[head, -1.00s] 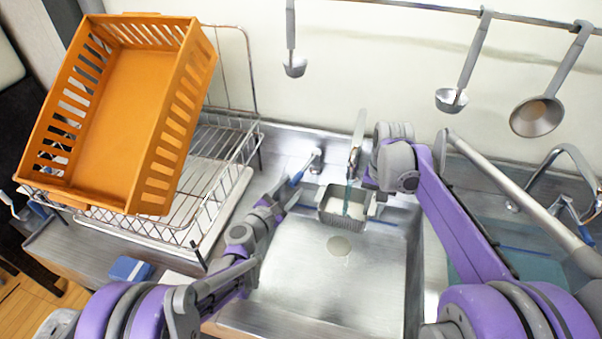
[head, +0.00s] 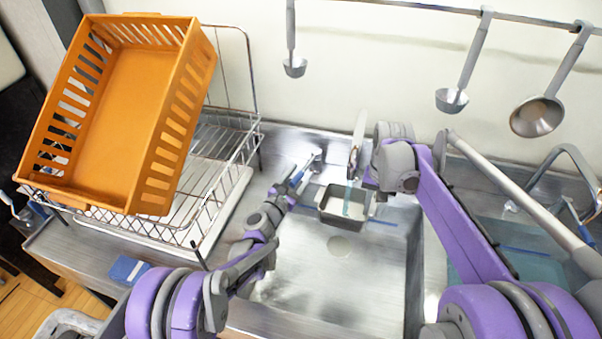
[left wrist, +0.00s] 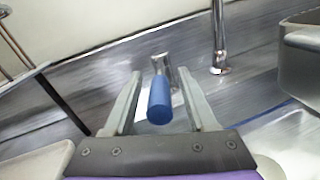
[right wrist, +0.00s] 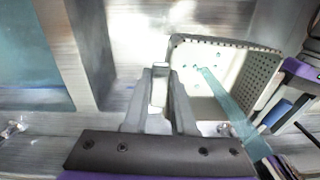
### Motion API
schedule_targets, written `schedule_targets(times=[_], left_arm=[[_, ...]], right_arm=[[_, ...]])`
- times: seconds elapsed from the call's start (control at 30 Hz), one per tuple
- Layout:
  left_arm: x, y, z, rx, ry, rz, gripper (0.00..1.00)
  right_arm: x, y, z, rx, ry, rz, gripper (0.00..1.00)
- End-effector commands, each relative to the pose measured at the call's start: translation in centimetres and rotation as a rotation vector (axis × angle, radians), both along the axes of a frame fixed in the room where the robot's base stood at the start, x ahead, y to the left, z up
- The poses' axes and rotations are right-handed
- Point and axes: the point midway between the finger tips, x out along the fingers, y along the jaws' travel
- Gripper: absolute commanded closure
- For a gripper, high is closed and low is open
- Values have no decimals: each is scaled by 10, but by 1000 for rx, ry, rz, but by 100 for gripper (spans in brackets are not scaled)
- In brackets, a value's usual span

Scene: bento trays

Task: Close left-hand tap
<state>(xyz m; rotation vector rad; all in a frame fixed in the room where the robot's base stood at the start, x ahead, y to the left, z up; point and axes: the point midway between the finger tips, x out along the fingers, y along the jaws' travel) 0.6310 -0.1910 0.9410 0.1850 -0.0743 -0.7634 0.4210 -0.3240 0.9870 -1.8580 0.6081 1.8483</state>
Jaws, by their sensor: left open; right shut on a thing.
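The left-hand tap's blue lever (left wrist: 159,100) lies between the spread fingers of my left gripper (left wrist: 160,73) in the left wrist view, with gaps to both fingers. In the head view this gripper (head: 300,177) is at the lever beside the metal tap base (head: 317,156). A teal stream of water (head: 349,196) falls from the spout (head: 358,145) into a grey perforated container (head: 330,216) over the sink. My right gripper (right wrist: 160,78) is shut on the container's handle (right wrist: 160,92) in the right wrist view. In the head view my right arm partly hides this gripper.
An orange basket (head: 115,125) sits tilted on a wire dish rack (head: 215,190) at left. A second basin and tap (head: 565,155) are at right. Ladles (head: 452,100) hang from a wall rail. The left sink basin (head: 330,285) is largely clear.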

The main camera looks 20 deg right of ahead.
Motion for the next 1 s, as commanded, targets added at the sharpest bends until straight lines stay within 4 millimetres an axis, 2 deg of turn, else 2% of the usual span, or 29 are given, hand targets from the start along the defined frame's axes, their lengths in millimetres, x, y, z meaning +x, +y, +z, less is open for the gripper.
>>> schedule_targets(times=[0.4,0.7,0.73,1.0], left_arm=[[7,-6,0,1,-1,0,43],[7,-6,0,1,-1,0,97],[7,-6,0,1,-1,0,100],[6,-6,0,1,-1,0,100]], right_arm=[[0,0,0,0,0,0,100],[0,0,0,0,0,0,100],[0,0,0,0,0,0,100],[0,0,0,0,0,0,100]])
